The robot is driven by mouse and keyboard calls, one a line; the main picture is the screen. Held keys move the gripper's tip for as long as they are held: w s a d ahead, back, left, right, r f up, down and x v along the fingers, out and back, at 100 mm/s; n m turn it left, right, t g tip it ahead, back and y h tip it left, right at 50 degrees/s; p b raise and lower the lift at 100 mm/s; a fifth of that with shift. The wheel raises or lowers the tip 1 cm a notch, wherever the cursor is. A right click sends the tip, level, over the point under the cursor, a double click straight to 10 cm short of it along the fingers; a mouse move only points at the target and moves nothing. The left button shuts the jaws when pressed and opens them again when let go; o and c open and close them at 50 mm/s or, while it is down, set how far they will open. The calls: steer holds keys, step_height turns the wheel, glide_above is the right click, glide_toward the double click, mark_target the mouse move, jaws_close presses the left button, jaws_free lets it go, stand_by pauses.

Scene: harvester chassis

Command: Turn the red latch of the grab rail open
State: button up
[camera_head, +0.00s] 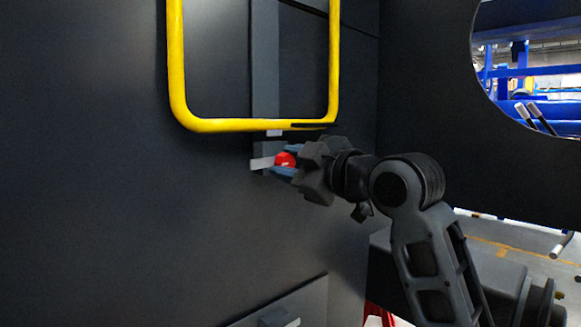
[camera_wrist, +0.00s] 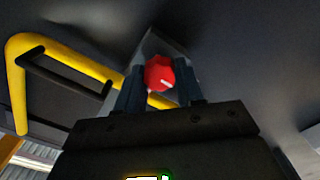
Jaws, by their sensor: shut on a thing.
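The red latch (camera_head: 285,160) sits on a small grey bracket on the dark wall, just below the yellow grab rail (camera_head: 250,126). My gripper (camera_head: 284,163) reaches it from the right, with its blue-grey fingers around the latch. In the wrist view the red latch (camera_wrist: 159,73) shows between the two fingers of my gripper (camera_wrist: 160,82), which are shut on it. The yellow grab rail (camera_wrist: 18,90) also shows at the left there. The fingers hide part of the latch, so its exact turn is hard to tell.
A grey vertical bar (camera_head: 264,60) runs behind the rail on the dark wall (camera_head: 100,200). A ledge (camera_head: 290,305) juts out at the bottom. A round opening at the upper right shows blue racks (camera_head: 550,85). The wall left of the latch is clear.

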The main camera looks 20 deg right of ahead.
stand_by(0.3)
steer(key=o, duration=1)
steer(key=shift+o, duration=0.2)
steer(key=shift+s, duration=0.1)
steer(key=v, duration=0.7)
steer(key=shift+s, duration=0.3)
